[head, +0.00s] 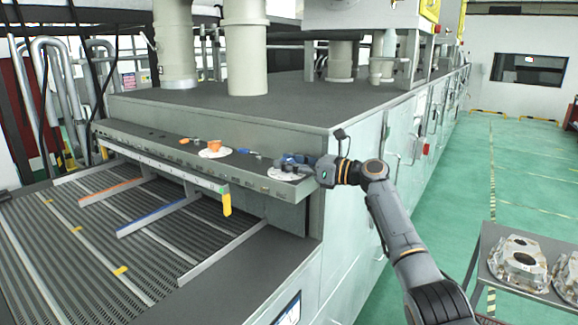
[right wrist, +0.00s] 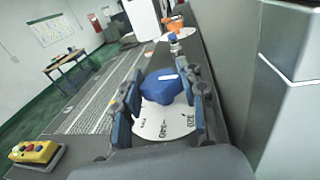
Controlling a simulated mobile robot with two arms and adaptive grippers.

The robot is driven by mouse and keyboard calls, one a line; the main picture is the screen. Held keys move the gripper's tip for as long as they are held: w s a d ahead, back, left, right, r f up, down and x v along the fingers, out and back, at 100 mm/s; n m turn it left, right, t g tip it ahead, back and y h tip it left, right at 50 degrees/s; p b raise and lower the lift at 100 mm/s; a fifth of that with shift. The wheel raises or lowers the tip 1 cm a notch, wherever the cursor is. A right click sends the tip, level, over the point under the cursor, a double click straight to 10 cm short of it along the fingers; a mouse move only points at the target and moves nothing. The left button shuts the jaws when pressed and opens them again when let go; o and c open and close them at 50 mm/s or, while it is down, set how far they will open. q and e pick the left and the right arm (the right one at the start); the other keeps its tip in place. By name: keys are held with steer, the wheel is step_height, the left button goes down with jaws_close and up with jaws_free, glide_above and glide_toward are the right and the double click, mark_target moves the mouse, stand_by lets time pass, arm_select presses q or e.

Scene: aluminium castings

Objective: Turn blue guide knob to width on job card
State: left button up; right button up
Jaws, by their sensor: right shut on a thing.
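The blue guide knob (right wrist: 163,84) sits over a white dial (right wrist: 160,122) with printed numbers, 320 and 340 among them. It has a white mark on its top. My right gripper (right wrist: 160,100) has a finger on each side of the knob and is shut on it. In the head view my right gripper (head: 298,162) is at the right end of the machine's front ledge, largely covering the knob. The blue guide bar (head: 158,214) lies over the slatted conveyor. No readable job card shows. My left gripper is not in view.
An orange knob (head: 214,145) on its own white dial stands left along the ledge (head: 165,145). An orange guide bar (head: 112,191) lies over the conveyor (head: 90,240). A grey table (head: 510,240) with castings (head: 520,262) stands at right. A yellow button box (right wrist: 34,152) shows in the wrist view.

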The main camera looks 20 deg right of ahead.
steer(key=o, duration=1.2)
steer(key=shift+c, duration=0.2)
steer(key=shift+r, duration=0.1)
step_height(320, 180, up, 10)
steer(key=shift+f, duration=0.15)
